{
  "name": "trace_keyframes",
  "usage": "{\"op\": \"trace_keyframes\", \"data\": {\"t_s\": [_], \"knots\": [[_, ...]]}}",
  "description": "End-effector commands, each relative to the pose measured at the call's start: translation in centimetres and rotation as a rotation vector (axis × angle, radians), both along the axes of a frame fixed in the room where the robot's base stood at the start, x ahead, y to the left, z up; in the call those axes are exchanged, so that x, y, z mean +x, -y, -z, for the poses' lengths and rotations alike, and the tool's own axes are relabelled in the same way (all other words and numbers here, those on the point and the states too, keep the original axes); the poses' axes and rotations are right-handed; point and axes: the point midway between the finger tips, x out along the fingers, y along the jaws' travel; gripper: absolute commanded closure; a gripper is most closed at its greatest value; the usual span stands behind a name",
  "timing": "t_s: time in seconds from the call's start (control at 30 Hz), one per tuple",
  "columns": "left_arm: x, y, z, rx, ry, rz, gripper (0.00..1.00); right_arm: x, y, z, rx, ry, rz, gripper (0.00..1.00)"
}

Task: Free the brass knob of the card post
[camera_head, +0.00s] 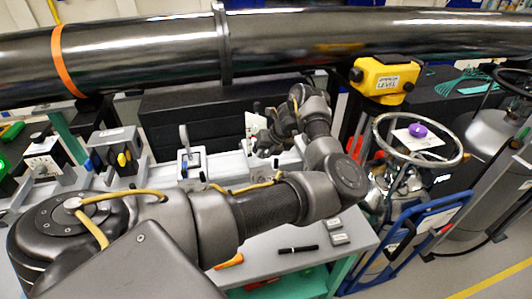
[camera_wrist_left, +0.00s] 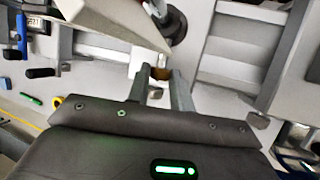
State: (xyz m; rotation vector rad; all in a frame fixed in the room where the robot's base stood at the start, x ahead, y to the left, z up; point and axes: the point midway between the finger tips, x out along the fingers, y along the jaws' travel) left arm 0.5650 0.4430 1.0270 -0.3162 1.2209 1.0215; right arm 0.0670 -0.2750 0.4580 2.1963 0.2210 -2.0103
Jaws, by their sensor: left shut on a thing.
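The brass knob (camera_wrist_left: 161,73) shows as a small brown-gold piece between the two fingertips of my left gripper (camera_wrist_left: 158,78) in the left wrist view. The fingers are close together and shut on it. In the head view my left gripper (camera_head: 266,140) is at the bench rail, beside a white card (camera_head: 251,124) that stands upright behind it. The knob is hidden there by the gripper and arm. Most of the card post is hidden too, and I cannot tell how the knob sits on it. My right gripper is in neither view.
A large dark pipe (camera_head: 130,55) crosses above the bench. A handwheel (camera_head: 417,140) and blue trolley (camera_head: 425,225) stand right of the bench. A black pen (camera_head: 298,250) and small grey blocks (camera_head: 335,231) lie on the front bench.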

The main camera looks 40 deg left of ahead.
Motion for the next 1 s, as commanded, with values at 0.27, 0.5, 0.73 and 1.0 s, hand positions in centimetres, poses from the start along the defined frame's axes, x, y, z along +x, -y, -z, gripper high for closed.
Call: {"op": "trace_keyframes", "data": {"t_s": [0.27,0.5,0.73,1.0], "knots": [[-0.2,-0.1,0.1,-0.059,0.087,-0.004,1.0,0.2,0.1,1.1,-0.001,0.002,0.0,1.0],[-0.5,-0.4,0.0,-0.16,0.235,-0.006,1.0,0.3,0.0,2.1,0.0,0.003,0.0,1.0],[-0.8,-0.5,-0.1,-0.253,0.367,-0.004,1.0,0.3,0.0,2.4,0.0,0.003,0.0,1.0],[-1.0,-0.7,-0.1,-0.325,0.468,-0.002,1.0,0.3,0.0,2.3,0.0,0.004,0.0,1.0]]}}
